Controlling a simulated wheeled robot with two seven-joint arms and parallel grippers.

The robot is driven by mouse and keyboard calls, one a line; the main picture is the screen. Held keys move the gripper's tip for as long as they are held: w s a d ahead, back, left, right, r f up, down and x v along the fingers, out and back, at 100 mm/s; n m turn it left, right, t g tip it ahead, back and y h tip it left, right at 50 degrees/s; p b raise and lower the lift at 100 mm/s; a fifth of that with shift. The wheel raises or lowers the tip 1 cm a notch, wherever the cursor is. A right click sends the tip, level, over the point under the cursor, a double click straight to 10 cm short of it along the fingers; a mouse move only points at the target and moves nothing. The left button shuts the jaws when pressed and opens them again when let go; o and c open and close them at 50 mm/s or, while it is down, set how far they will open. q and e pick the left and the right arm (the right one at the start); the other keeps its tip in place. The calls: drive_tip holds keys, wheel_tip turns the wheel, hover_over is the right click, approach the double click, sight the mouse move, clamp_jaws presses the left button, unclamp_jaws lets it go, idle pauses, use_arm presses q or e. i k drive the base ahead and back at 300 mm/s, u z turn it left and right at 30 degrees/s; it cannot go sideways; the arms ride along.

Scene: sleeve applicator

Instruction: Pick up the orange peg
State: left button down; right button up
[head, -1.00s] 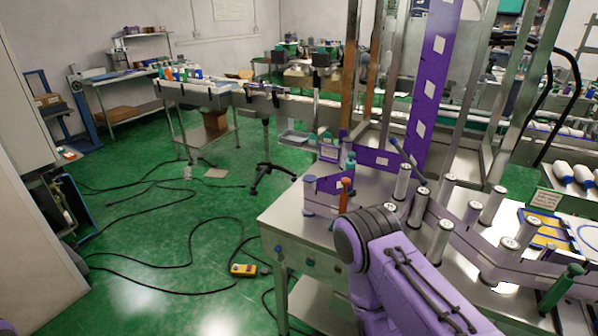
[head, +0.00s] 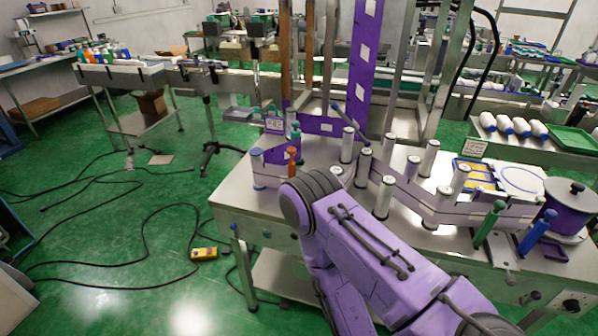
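The orange peg (head: 292,161) stands upright near the left end of the metal table (head: 232,204) in the head view. Its lower end is partly hidden behind the dark joint of my purple arm, which comes in from the lower right. A blue-topped roller (head: 258,170) stands left of the peg, and a teal-capped bottle (head: 296,134) is just behind it. Neither of my grippers is in view, so I cannot see their fingers or anything held.
Several metal rollers (head: 384,197) and a purple web run along the table. A green-handled part (head: 489,224), a blue-handled part (head: 534,238) and a purple drum (head: 568,205) sit at its right. A yellow box (head: 204,253) and cables lie on the green floor.

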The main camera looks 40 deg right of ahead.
sight(290, 151)
drive_tip(key=k, duration=1.1)
drive_tip(key=u, duration=0.1)
drive_tip(key=i, duration=1.25)
drive_tip(key=z, duration=0.75)
